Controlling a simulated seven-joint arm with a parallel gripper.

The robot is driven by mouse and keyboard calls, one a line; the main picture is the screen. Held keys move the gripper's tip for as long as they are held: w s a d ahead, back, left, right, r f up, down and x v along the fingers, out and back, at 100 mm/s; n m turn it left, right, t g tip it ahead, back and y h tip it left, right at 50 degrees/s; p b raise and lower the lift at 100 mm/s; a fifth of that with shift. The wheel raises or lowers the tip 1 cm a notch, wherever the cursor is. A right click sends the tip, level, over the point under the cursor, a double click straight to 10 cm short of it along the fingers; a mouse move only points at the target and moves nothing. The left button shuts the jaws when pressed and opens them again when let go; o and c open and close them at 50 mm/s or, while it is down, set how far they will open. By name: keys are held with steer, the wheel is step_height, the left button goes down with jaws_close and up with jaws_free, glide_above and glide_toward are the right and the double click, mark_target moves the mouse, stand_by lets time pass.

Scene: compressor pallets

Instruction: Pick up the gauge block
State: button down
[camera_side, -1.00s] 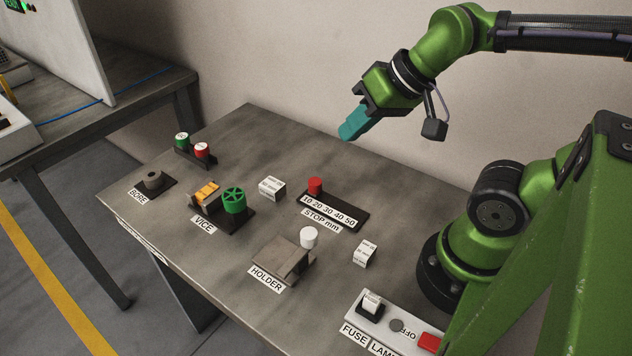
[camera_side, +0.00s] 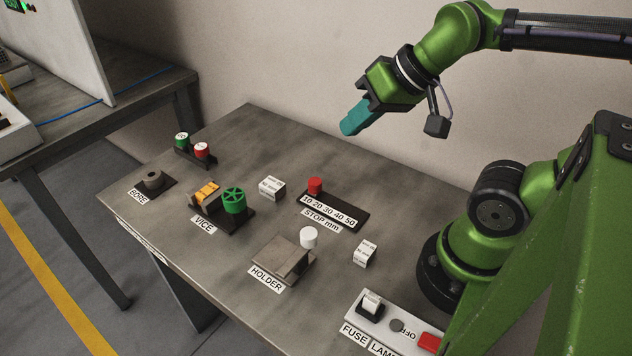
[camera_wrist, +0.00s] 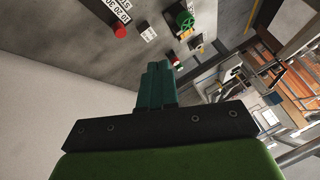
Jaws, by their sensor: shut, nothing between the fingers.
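My gripper (camera_side: 347,130) is shut and empty, high above the back of the table. Its teal fingers show close together in the wrist view (camera_wrist: 156,66). Two small white blocks with printed faces lie on the table, one (camera_side: 271,188) between the vice and the stop and one (camera_side: 365,253) right of the holder. I cannot read their print, so I cannot tell which is the gauge block. An orange piece (camera_side: 207,192) sits in the vice (camera_side: 238,218). My gripper is well apart from all of these.
A red knob (camera_side: 315,186) stands on the stop scale (camera_side: 338,212). The holder (camera_side: 278,258) has a white cylinder (camera_side: 309,237) beside it. Green and red capped pieces (camera_side: 201,150) stand in a rack. The bore (camera_side: 153,180) is at the left, the switch panel (camera_side: 396,325) in front.

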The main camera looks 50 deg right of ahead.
steer(key=c, duration=0.5)
jaws_free()
steer(key=n+g+h, duration=0.2)
steer(key=n+g, duration=0.2)
steer(key=g, duration=0.8)
glide_toward(365, 249)
steer(key=f, duration=0.3)
steer(key=shift+s+a+f, duration=0.15)
steer(key=shift+s+a, duration=0.2)
steer(key=shift+s, duration=0.05)
steer(key=shift+s+d+x, duration=0.15)
steer(key=shift+d+x, duration=0.05)
steer(key=shift+x, duration=1.15)
steer(key=shift+s+d+x, duration=0.1)
steer(key=shift+d+x, duration=0.1)
steer(key=shift+x, duration=1.2)
